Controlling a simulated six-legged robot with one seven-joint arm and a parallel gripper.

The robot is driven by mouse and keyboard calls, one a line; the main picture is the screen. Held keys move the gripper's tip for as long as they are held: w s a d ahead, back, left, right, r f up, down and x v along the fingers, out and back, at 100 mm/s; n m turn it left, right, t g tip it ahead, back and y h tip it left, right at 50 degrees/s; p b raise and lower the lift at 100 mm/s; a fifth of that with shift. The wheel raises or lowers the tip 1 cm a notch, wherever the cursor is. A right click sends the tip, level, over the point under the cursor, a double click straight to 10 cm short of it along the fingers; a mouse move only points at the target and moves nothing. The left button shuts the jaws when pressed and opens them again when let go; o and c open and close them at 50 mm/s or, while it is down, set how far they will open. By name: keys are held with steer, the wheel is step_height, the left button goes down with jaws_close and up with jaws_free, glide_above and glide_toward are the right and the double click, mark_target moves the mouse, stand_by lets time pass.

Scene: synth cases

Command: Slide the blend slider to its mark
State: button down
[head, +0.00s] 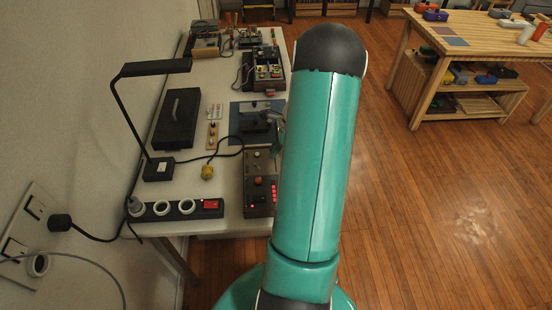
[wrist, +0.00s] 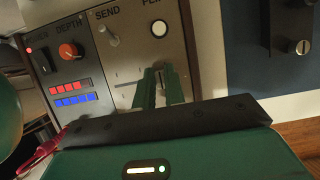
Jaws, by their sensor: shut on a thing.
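In the wrist view, the grey face of a control box (wrist: 105,60) fills the upper left. A dark slider slot (wrist: 128,83) runs sideways across it, with fine lines below. My gripper (wrist: 159,74) has its green fingertips at the slot's right part, shut on the slider's cap, which they mostly hide. I cannot read a blend label or make out the mark. In the head view the same box (head: 260,165) stands at the near right edge of the white bench; my arm hides my gripper there.
The box also carries an orange knob (wrist: 69,51), a toggle switch (wrist: 109,32), a white button (wrist: 158,28) and red and blue light bars. A blue mat (head: 240,118) with a dark device lies beyond it.

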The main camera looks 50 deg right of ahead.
steer(key=shift+w+d, duration=0.35)
steer(key=shift+d, duration=0.1)
steer(key=c, duration=1.4)
jaws_free()
steer(key=shift+c, duration=0.2)
steer(key=v, duration=1.4)
steer(key=shift+a, duration=0.1)
